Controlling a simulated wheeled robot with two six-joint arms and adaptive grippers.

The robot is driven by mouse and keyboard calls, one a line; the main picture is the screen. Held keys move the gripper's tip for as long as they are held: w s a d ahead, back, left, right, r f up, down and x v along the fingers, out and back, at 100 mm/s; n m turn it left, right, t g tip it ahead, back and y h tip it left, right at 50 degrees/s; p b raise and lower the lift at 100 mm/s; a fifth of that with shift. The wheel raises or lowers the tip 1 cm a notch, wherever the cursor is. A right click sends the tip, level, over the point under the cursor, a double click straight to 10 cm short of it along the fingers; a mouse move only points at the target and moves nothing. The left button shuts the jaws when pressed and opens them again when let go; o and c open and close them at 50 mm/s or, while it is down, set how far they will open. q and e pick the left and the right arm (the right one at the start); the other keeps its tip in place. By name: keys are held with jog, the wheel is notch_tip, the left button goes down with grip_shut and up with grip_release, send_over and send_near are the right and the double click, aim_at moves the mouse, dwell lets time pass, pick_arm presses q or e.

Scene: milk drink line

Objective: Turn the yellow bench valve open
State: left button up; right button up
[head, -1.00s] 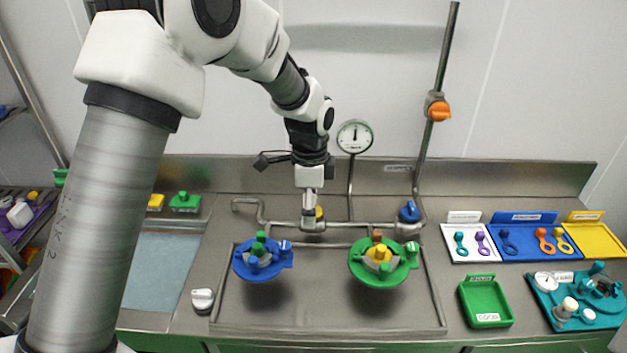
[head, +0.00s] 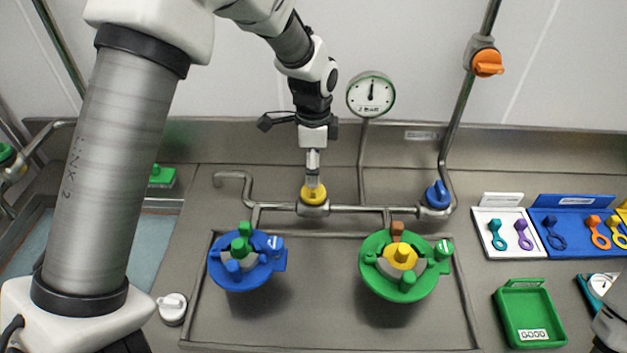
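The yellow bench valve (head: 313,195) sits on the steel pipe at the back of the bench, left of the pressure gauge. My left gripper (head: 313,172) points straight down from above with its fingertips at the valve's yellow knob. The fingers look close together at the knob, and from this angle I cannot tell whether they grip it. The fingers hide part of the knob, so its handle direction is unclear. My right gripper is not in view.
A blue valve (head: 437,196) is on the same pipe to the right, and an orange valve (head: 487,63) is on the riser. A gauge (head: 371,95) stands behind. Blue (head: 240,280) and green (head: 378,283) round fixtures stand in front. A green tray (head: 531,316) lies right.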

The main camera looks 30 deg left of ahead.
aim_at(313, 190)
pick_arm(q)
notch_tip(313, 190, down, 5)
jog(key=shift+f+p, duration=0.15)
jog(key=shift+p, duration=0.2)
jog(key=shift+s, duration=0.1)
jog(key=c, duration=1.2)
jog(key=shift+o, duration=0.2)
jog(key=n+p, duration=0.2)
jog(key=n, duration=0.1)
jog(key=shift+n, duration=0.3)
jog(key=n+p, duration=0.1)
jog(key=n, duration=0.3)
jog(key=shift+n, duration=0.3)
jog(key=n+p, duration=0.1)
jog(key=n, duration=0.4)
jog(key=shift+p, duration=0.3)
jog(key=shift+n+p, duration=0.3)
jog(key=shift+n, duration=2.1)
